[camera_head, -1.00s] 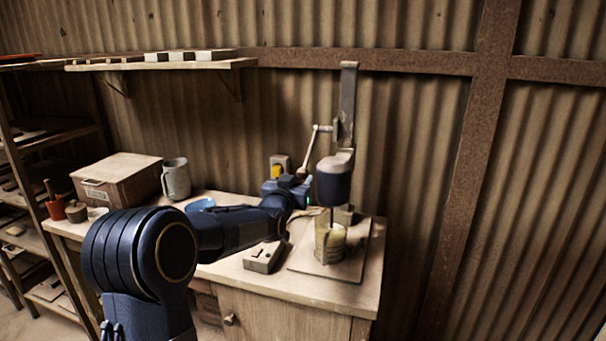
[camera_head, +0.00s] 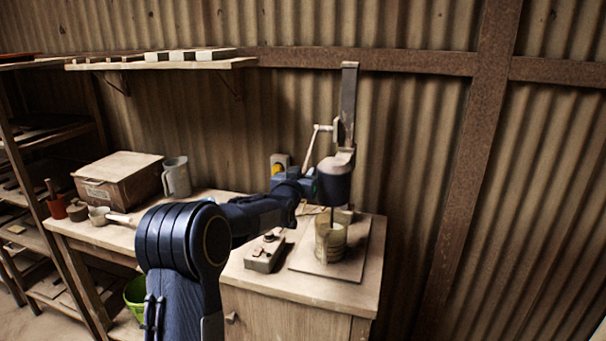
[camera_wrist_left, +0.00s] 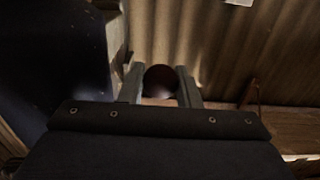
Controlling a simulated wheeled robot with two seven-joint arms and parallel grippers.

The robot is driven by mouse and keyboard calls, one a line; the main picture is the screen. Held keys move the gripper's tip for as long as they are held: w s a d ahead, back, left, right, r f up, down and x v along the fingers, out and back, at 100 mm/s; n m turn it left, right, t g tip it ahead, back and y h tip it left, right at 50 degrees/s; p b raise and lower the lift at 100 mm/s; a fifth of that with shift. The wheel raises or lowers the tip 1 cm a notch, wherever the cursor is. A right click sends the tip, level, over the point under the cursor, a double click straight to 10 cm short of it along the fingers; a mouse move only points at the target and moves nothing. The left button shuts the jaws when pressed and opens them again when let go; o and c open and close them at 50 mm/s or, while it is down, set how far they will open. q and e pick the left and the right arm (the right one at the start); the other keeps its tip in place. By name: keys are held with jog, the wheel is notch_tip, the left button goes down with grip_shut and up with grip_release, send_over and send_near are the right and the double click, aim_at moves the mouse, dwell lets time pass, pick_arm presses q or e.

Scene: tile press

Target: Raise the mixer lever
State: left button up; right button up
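The mixer (camera_head: 335,186) stands at the right end of the bench, its dark head on a tall metal post. Its lever (camera_head: 309,150) is a thin pale rod slanting down to the left from a pivot on the post. My left gripper (camera_head: 312,183) is at the lever's lower end, close beside the mixer head; its fingers are hard to make out there. In the left wrist view the two fingers (camera_wrist_left: 161,83) stand apart, with a dark reddish round knob (camera_wrist_left: 160,78) between their tips. A firm grip on it does not show. My right gripper is not in view.
A ribbed container (camera_head: 330,240) stands on a board under the mixer head. A small switch box (camera_head: 265,253) lies to its left. A yellow-and-grey wall box (camera_head: 279,162) is behind my arm.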

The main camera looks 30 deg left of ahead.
pick_arm(q)
grip_shut()
jog(key=shift+r, duration=0.1)
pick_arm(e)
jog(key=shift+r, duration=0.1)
